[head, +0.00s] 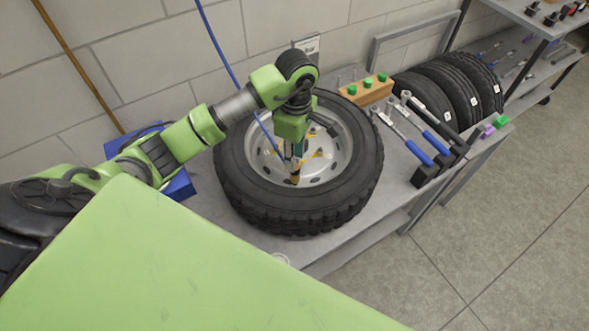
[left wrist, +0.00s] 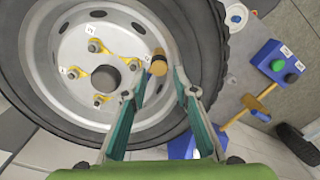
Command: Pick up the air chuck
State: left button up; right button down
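A small tan and black cylinder (head: 295,178), which looks like the air chuck, is just below my left gripper (head: 293,160) in the head view, over the wheel's rim. A blue hose (head: 217,45) comes down from above towards it; their joint is hard to make out. In the left wrist view the cylinder (left wrist: 157,63) sits between and slightly beyond the two fingertips of my left gripper (left wrist: 160,82). The fingers are apart, with a gap around it, and no grip shows. My right gripper is in neither view.
A large tyre (head: 235,185) with a grey rim (head: 338,150) and yellow nut markers lies flat on the bench. A wooden block (head: 367,91) with green knobs, wrenches (head: 405,132) and several upright tyres (head: 425,92) stand to the right. A blue box (head: 180,186) is at left.

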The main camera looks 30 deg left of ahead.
pick_arm(q)
notch_tip(320, 180, down, 5)
jog(key=p, duration=0.2)
jog(key=shift+f+p, duration=0.1)
jog(key=shift+p, duration=0.25)
jog(key=shift+f, duration=0.3)
grip_shut()
